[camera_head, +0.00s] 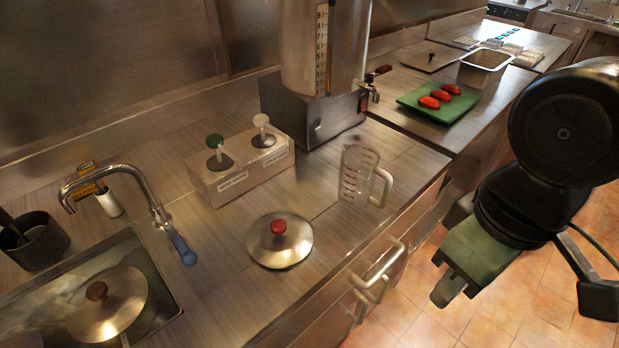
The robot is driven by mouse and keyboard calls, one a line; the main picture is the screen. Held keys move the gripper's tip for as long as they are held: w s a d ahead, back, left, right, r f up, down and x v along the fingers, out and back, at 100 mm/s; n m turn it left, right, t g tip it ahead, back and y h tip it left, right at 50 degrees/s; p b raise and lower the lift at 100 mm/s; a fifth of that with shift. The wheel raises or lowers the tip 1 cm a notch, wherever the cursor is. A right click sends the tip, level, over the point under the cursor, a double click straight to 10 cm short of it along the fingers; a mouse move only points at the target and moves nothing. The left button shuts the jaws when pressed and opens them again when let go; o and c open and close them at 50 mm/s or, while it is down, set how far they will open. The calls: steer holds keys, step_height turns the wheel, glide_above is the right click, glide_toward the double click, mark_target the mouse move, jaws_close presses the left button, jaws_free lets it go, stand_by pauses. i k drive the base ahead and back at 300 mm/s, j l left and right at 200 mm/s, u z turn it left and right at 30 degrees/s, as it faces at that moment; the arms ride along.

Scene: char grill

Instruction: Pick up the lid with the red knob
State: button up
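The lid (280,246) is a round metal lid with a red knob (279,227) on top. It lies flat on the wooden-looking counter, near the middle of the picture. My gripper (448,290) hangs in the air at the right, beyond the counter's front edge and over the tiled floor. It is well apart from the lid. Its fingers point down and left, and their gap is too unclear to tell whether it is open or shut. Nothing is visible held in it.
A clear measuring jug (357,180) stands right of the lid. A two-pump dispenser (240,170) is behind it. A sink holds a pot with a brown-knobbed lid (108,303) at the lower left, with a tap (140,185). Drawer handles (377,264) protrude from the counter front.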

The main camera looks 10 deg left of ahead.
mark_target(277, 240)
steer(key=u, duration=2.8)
steer(key=z, duration=1.85)
steer(key=l+u, duration=0.8)
steer(key=k+l+u, duration=0.1)
steer(key=l+u, duration=0.3)
